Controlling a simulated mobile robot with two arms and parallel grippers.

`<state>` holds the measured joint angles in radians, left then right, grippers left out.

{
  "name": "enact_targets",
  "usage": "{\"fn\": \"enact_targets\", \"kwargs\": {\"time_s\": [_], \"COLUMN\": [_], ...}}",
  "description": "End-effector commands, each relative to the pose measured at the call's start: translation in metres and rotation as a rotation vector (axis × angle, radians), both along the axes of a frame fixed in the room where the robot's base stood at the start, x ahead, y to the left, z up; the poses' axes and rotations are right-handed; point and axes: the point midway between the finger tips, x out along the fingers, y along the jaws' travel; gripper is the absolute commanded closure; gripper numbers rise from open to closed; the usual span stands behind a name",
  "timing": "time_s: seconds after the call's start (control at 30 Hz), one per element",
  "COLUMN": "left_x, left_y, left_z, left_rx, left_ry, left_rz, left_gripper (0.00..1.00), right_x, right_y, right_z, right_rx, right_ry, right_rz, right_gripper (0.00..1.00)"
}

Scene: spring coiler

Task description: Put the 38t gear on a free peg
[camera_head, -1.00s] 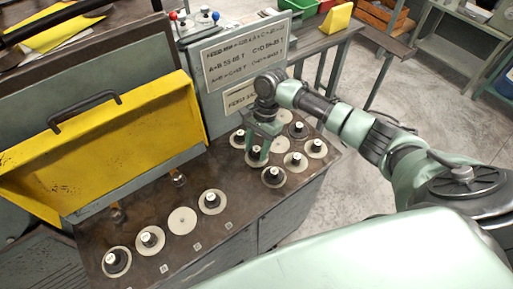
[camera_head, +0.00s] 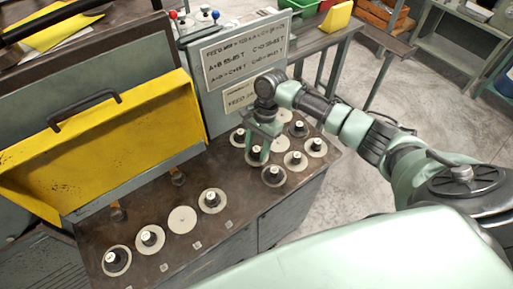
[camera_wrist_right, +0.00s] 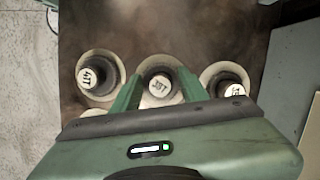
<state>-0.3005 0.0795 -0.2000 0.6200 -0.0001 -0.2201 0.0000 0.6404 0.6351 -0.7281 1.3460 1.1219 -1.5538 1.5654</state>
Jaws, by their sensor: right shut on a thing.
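The 38t gear (camera_wrist_right: 160,83) shows in the right wrist view as a dark hub with a white top marked 38T. My right gripper (camera_wrist_right: 160,92) is shut on it, one green finger on each side. In the head view the right gripper (camera_head: 256,158) points down into the gear group at the right end of the bench and hides most of the gear. I cannot tell whether the gear is clear of the bench. A pale round plate (camera_head: 183,220) with a small centre mark and no gear lies in the front row. My left gripper is not in view.
A gear marked 41T (camera_wrist_right: 92,77) and another gear (camera_wrist_right: 230,82) stand close on either side of the held gear. In the front row, gears (camera_head: 150,239) flank the bare plate. A yellow cover (camera_head: 100,145) and a sign panel (camera_head: 245,55) rise behind the bench (camera_head: 225,229).

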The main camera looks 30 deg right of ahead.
Motion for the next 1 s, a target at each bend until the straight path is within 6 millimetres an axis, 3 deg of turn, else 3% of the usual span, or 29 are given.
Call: {"fn": "enact_targets", "kwargs": {"time_s": [0.27,0.3,0.37,0.77,1.0], "left_x": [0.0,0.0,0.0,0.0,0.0], "left_y": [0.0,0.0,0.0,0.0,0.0], "left_z": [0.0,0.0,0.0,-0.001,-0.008], "left_rx": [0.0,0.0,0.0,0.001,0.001], "left_ry": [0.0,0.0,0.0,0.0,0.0], "left_rz": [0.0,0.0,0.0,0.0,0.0], "left_gripper": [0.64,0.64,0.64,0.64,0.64], "right_x": [0.0,0.0,0.0,0.001,0.006], "right_y": [0.0,0.0,0.0,-0.001,-0.011], "right_z": [-0.003,-0.003,-0.003,0.001,0.037], "right_rx": [0.0,0.0,0.0,-0.001,0.0], "right_ry": [-0.001,-0.001,-0.001,-0.001,-0.005], "right_rz": [0.0,0.0,0.0,0.0,0.0], "right_gripper": [1.0,0.48,0.31,0.31,0.31]}}
